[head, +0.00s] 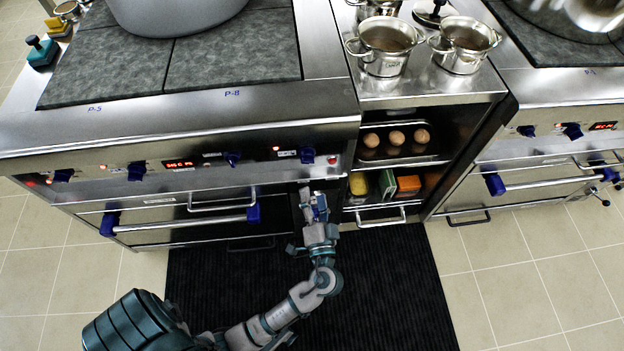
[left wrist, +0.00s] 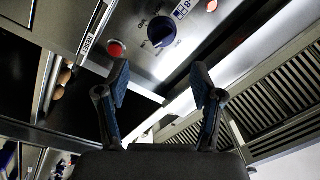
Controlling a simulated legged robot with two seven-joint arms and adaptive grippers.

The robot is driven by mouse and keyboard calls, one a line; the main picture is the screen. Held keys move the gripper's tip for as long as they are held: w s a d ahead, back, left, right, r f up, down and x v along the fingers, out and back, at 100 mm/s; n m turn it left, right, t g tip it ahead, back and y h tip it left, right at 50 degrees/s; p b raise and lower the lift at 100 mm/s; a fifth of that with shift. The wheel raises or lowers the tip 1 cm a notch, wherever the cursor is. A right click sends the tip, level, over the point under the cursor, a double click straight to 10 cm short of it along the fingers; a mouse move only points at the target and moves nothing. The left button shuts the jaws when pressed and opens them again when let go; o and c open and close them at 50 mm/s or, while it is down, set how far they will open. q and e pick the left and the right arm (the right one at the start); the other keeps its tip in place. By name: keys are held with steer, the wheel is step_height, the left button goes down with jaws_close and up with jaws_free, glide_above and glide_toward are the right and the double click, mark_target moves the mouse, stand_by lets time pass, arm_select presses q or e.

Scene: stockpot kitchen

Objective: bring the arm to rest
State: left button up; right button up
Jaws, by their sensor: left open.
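My left arm (head: 265,325) comes in from the lower left of the head view and reaches up over the black mat. My left gripper (head: 306,200) is in front of the left stove, near the right end of its oven handle. The left wrist view shows its two fingers (left wrist: 160,95) spread apart with nothing between them. Beyond the fingers in that view are a blue knob (left wrist: 162,32) and a red button (left wrist: 116,48) on the stove's panel. Whether the fingers touch the stove cannot be told. My right gripper is not in view.
The left stove (head: 180,125) bears a large pot (head: 170,12). Its oven handle (head: 185,221) sticks out. A shelf unit holds several eggs (head: 396,137) and boxes (head: 408,184), with small pots (head: 386,50) on top. The black mat (head: 390,290) and tiled floor (head: 530,270) are clear.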

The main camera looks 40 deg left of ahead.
arm_select(q)
steer(key=shift+s+d+f, duration=0.1)
steer(key=shift+s+d, duration=0.35)
steer(key=shift+d, duration=0.1)
